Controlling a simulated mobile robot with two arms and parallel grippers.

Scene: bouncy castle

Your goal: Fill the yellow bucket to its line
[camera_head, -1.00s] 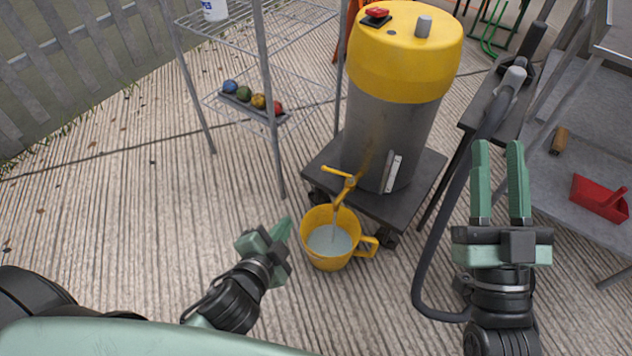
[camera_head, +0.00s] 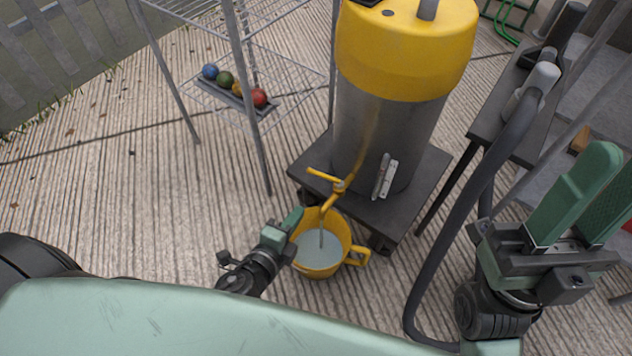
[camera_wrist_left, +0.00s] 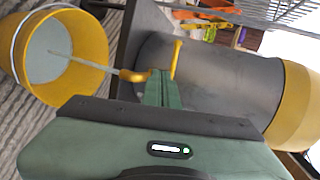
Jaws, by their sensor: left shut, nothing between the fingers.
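The yellow bucket (camera_head: 350,243) stands upright on the ground beneath the yellow tap (camera_head: 334,188). Pale liquid lies in it, and a thin stream runs from the spout into it, also clear in the left wrist view (camera_wrist_left: 92,67). I cannot make out the fill line. The tap sits low on a grey drum with a yellow top (camera_head: 400,50). My left gripper (camera_head: 294,216) is shut and empty, beside the bucket's rim; in the left wrist view its fingers (camera_wrist_left: 161,86) are close to the tap, contact unclear. My right gripper (camera_head: 606,165) is open and empty at the right.
The drum stands on a dark wheeled platform (camera_head: 425,180). A wire rack (camera_head: 262,145) with several coloured balls stands left of it. A dark hose (camera_head: 440,240) hangs at the right, by a narrow dark table (camera_head: 500,115). The ground at the left is clear.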

